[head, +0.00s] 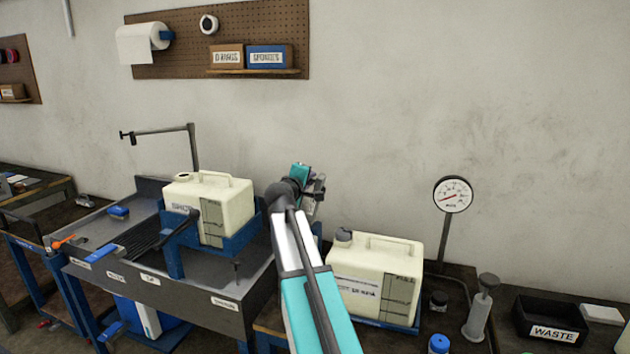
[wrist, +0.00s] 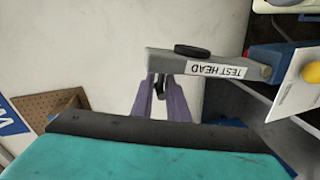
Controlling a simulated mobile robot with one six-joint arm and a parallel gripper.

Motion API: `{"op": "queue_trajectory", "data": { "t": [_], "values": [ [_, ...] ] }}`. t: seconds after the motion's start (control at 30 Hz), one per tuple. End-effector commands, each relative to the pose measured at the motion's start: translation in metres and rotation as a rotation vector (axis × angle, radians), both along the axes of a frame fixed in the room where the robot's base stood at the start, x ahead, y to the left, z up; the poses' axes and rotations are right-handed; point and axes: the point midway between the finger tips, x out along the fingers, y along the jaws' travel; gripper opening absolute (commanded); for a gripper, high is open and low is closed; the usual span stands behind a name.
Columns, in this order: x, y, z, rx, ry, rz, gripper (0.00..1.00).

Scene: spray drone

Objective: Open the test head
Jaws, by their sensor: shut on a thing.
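The test head (wrist: 205,65) is a grey bar with its label upside down in the wrist view and a black disc on its upper edge. My gripper (wrist: 165,88) shows as two purple fingers reaching to the bar's left end, shut on a dark part there. The fingers hide most of the gripped part. In the head view my gripper (head: 316,190) is near the wall, just right of the left cream tank, and the test head is too small and covered to make out clearly.
A cream tank (head: 228,200) sits in a blue cradle on the grey sink bench (head: 190,292). Another cream tank (head: 375,280) stands right of my arm. Further right are a pressure gauge (head: 453,194), a syringe (head: 480,305) and a black waste tray (head: 545,312).

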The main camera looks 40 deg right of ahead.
Motion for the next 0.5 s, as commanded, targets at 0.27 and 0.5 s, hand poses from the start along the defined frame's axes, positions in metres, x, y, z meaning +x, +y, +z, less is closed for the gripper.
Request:
{"op": "queue_trajectory", "data": {
  "t": [0.27, 0.5],
  "values": [
    [0.0029, 0.0003, 0.0059, -0.01, -0.004, 0.005, 0.0],
    [0.0026, 0.0008, 0.0045, -0.008, -0.003, 0.005, 0.26]
  ]
}}
